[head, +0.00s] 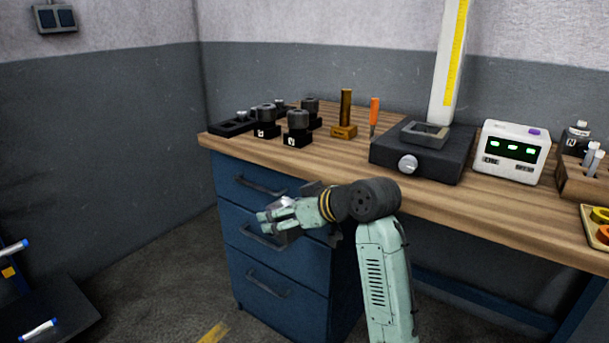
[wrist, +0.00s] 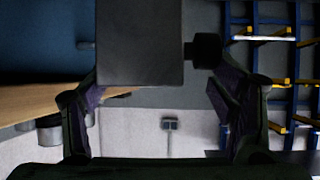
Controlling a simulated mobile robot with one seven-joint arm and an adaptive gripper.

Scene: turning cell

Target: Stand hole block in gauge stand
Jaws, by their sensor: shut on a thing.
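A plain dark grey block, taken as the hole block (wrist: 140,42), fills the upper middle of the wrist view, between the fingers of my gripper (wrist: 152,84). A short black cylinder (wrist: 203,50) shows at its right side; I cannot tell whether it belongs to the block. No hole shows on the face towards the camera. In the head view my gripper (head: 270,214) is in front of the blue drawers, below the bench top, with a small grey piece at its fingers. The likely gauge stand (head: 420,155) is a black base with a silver knob and a grey open frame on top.
The wooden bench top (head: 500,200) holds black tool holders (head: 297,130), a brass piece (head: 345,115), an orange-handled tool (head: 374,115) and a white display box (head: 515,147). A tall white column with a yellow scale (head: 455,50) rises behind the stand. Blue drawers (head: 270,250) stand below.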

